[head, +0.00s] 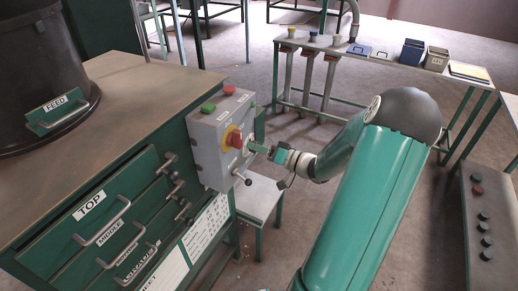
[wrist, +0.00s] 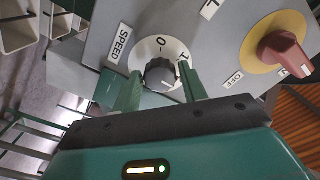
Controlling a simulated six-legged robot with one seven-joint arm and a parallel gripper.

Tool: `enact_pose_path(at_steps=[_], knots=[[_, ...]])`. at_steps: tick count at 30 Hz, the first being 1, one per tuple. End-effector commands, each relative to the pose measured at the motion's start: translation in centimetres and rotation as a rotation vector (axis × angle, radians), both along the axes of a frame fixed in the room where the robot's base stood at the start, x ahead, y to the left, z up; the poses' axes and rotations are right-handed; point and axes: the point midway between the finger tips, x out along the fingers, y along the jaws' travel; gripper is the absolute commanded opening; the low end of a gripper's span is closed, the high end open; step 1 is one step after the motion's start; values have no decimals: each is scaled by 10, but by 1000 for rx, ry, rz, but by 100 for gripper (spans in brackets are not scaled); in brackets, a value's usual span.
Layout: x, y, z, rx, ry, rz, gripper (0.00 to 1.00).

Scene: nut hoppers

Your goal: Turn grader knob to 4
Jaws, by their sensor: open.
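A dark grey round knob (wrist: 160,74) with a white mark stands on a white dial (wrist: 146,50) in the wrist view. The dial is labelled SPEED. A 0 shows at its upper edge, and other marks are partly hidden by the knob and fingers. My gripper (wrist: 159,84) is open, with one green finger on each side of the knob. I cannot tell whether either finger touches it. In the head view my gripper (head: 258,148) is at the right part of the grey control box (head: 208,133), and the knob is mostly hidden there.
A red switch (wrist: 284,52) on a yellow disc, marked OFF, sits right of the dial. A small lever (head: 242,178) is at the box's lower edge. The green drawer cabinet (head: 150,170) stands left. A white stool (head: 259,200) is below. A bench (head: 390,65) stands behind.

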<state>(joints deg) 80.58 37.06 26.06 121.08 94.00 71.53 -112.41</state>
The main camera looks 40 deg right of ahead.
Motion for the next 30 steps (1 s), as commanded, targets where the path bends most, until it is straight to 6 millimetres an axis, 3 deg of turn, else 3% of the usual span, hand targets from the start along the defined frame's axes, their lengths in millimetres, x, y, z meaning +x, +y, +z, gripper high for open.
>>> enact_pose_path(at_steps=[1,5,6,19,30], knots=[[0,0,0,0,0,0,38],[0,0,0,0,0,0,13],[0,0,0,0,0,0,10],[-1,0,0,72,26,0,11],[0,0,0,334,119,1,11]])
